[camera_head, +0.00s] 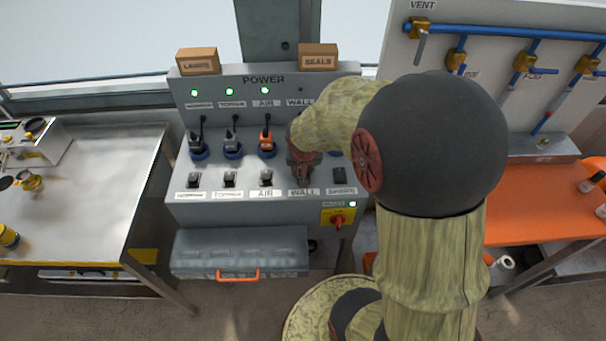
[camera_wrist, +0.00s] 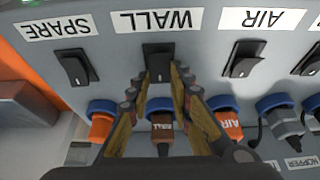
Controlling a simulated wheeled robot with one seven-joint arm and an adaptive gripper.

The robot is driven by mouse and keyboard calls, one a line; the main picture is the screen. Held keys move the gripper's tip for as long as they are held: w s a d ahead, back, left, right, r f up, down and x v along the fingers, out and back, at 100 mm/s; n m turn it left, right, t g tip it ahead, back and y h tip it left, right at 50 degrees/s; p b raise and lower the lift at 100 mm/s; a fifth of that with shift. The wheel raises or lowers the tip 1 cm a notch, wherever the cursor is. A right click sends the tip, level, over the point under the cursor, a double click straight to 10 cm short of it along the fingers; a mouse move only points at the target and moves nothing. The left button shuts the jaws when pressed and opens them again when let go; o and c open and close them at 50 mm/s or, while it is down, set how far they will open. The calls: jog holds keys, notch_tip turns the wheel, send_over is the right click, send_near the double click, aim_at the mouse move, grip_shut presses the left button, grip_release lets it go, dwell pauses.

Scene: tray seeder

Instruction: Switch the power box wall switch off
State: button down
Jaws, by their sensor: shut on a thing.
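The grey power box (camera_head: 240,80) stands at the middle of the head view. Its wall switch (camera_wrist: 158,62) is a black rocker beside the upside-down WALL label in the wrist view. My gripper (camera_wrist: 158,78) has its fingertips at either side of that rocker and is shut on it. In the head view my gripper (camera_head: 302,168) covers the wall switch. The lamp above the upper WALL label (camera_head: 300,102) looks dark, while three lamps to its left are green. The rocker's exact tilt is hard to tell between the fingers.
The spare switch (camera_wrist: 75,67) and the air switch (camera_wrist: 243,60) flank the wall switch closely. Plugs, including an orange air plug (camera_head: 267,143), sit above the switches. A red knob (camera_head: 338,222) is at lower right, and a grey case (camera_head: 240,250) is below.

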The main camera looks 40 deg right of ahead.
jog(key=shift+b, duration=0.35)
jog(key=c, duration=1.6)
grip_release()
jog(key=shift+r, duration=0.1)
jog(key=v, duration=1.2)
jog(key=shift+s+a, duration=0.1)
jog(key=shift+s, duration=0.1)
